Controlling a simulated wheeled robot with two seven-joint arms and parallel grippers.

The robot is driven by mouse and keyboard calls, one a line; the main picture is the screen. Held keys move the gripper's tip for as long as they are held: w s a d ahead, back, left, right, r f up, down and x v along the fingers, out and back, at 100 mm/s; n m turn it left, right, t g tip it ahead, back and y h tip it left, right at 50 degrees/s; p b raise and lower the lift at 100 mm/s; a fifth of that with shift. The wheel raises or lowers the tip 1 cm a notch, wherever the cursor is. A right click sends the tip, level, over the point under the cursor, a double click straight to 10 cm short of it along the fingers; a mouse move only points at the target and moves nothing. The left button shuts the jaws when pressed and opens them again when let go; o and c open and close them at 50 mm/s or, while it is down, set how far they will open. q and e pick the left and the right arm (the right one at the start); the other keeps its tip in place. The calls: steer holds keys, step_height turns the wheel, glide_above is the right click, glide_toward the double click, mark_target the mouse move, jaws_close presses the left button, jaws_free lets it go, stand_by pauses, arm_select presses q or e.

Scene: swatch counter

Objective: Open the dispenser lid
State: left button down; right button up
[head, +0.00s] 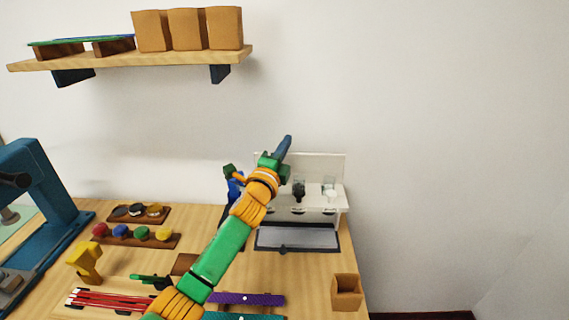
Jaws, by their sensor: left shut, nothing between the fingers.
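A white dispenser-like unit (341,195) stands at the back right of the counter, against the wall. An upright white panel (335,162) rises at its back; I cannot tell for sure whether this is the raised lid. Small dark and clear items sit in front of the panel. A flat grey tray-like part (298,238) with a dark rim lies in front of the unit. My left gripper (287,142) is shut and empty, its dark fingers pointing up at the panel's upper edge; contact cannot be told. My left arm hides the unit's left side. My right gripper is not in view.
A brown open box (346,290) stands at the counter's right edge. Racks of coloured knobs (140,235), a yellow tool (86,262), red sticks (112,299) and a purple strip (246,299) lie left and front. A blue machine (48,190) stands left. A wooden shelf (150,59) hangs above.

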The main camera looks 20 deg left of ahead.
arm_select(q)
steer(key=shift+w+a, duration=0.1)
steer(key=shift+w, duration=0.3)
steer(key=shift+r, duration=0.1)
stand_by(0.3)
